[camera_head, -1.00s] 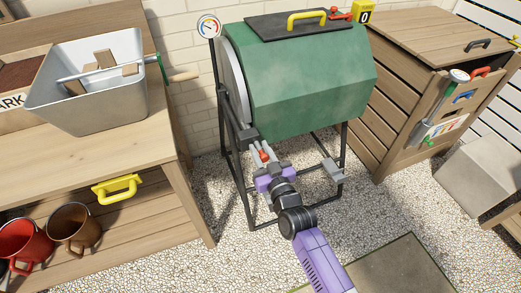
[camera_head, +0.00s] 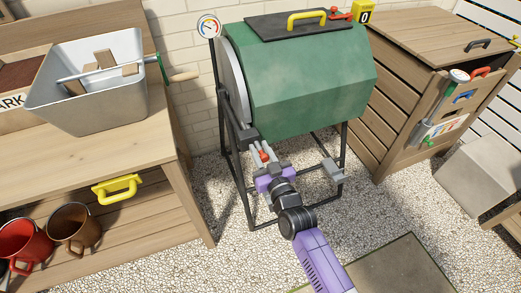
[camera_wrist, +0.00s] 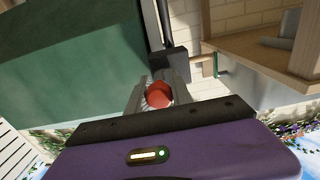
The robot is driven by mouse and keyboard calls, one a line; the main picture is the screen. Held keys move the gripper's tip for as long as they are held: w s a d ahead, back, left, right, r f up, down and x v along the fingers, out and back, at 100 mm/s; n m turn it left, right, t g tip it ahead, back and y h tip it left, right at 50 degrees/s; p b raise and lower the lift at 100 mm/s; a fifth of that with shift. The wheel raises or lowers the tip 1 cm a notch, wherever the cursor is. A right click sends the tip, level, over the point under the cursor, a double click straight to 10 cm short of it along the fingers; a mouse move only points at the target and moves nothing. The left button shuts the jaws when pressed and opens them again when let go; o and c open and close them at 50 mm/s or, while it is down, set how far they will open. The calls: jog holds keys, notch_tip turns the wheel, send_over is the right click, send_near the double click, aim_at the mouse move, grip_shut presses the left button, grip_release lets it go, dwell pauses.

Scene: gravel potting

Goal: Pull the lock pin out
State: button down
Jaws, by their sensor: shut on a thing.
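The lock pin has a red knob (camera_head: 264,156) and sits at the lower left front of the green drum (camera_head: 310,85), by the dark frame. My gripper (camera_head: 262,150) is at the pin, with its fingers on either side of the red knob. In the wrist view the red knob (camera_wrist: 158,94) lies between the two grey fingers, and my gripper (camera_wrist: 155,95) is shut on it. A dark block (camera_wrist: 170,62) of the frame stands just beyond the knob. The pin's shaft is hidden behind the knob, so I cannot tell how deep it sits.
A wooden bench (camera_head: 100,170) with a metal tub (camera_head: 95,85) stands at the left, and a wooden cabinet (camera_head: 400,100) at the right. The drum's black stand legs (camera_head: 248,200) are close to my gripper. Gravel floor (camera_head: 215,265) lies open in front.

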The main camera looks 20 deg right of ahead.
jog(key=s+p, duration=0.4)
jog(key=shift+s+r, duration=0.1)
jog(key=shift+s, duration=0.55)
jog(key=c, duration=1.2)
grip_release()
jog(key=p, duration=0.1)
send_near(266, 159)
jog(key=shift+w+a, duration=0.1)
jog(key=shift+w, duration=0.2)
